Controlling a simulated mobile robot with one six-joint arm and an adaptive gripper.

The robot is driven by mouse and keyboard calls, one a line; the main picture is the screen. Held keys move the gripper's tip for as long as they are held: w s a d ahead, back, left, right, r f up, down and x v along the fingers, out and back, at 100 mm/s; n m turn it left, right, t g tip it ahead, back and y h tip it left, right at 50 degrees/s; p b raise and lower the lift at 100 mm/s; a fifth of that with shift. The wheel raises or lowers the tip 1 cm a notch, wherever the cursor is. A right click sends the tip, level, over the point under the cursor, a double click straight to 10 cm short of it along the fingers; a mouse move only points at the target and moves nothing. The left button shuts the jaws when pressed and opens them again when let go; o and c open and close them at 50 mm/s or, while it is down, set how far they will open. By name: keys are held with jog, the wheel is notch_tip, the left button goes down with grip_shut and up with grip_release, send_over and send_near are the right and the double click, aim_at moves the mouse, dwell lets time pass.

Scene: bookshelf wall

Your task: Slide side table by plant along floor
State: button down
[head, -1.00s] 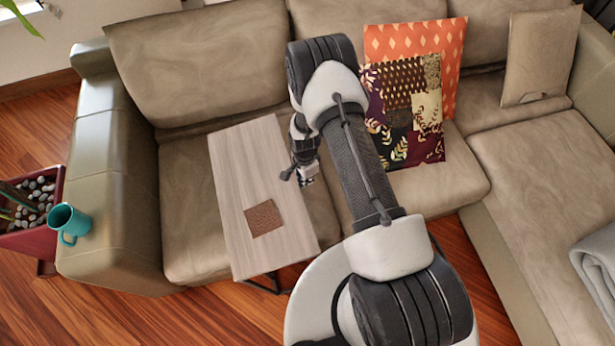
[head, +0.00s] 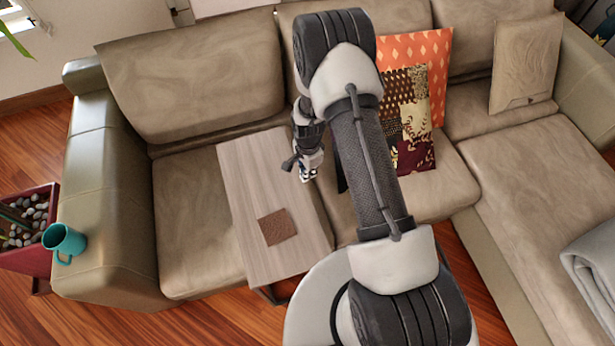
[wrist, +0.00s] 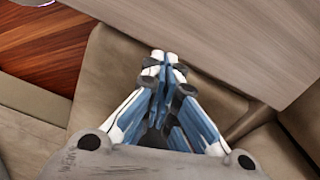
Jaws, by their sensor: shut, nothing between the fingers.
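The side table (head: 250,180) has a pale wood top and a dark metal frame. It stands in front of and partly over the sofa seat in the head view, with a brown square coaster (head: 277,227) on it. My gripper (head: 309,176) is by the table's right long edge, and I cannot tell from the head view whether it touches. In the wrist view my gripper (wrist: 166,62) is shut and empty, its tips near the table's edge (wrist: 225,40). The plant's maroon pot (head: 32,225) with pebbles is at the far left, beyond the sofa arm.
A beige sofa (head: 195,80) lies behind and around the table. Orange (head: 428,55) and patterned (head: 410,120) cushions lean at the right. Bare wood floor (head: 120,322) shows in front of the sofa.

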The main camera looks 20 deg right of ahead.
aim_at(296, 190)
jog(key=w+d+r+p, duration=0.1)
jog(key=w+d+r, duration=0.15)
jog(key=d, duration=0.35)
jog(key=s+a+f+b, duration=0.1)
jog(key=a+f+b, duration=0.2)
jog(key=f, duration=0.7)
jog(key=shift+a+f, duration=0.35)
jog(key=shift+a, duration=0.15)
jog(key=shift+s+a, duration=0.1)
jog(key=a, duration=0.2)
jog(key=s+a, duration=0.1)
jog(key=a, duration=0.1)
jog(key=s+a, duration=0.1)
jog(key=a, duration=0.1)
jog(key=shift+a+b, duration=0.3)
jog(key=shift+w+d, duration=0.2)
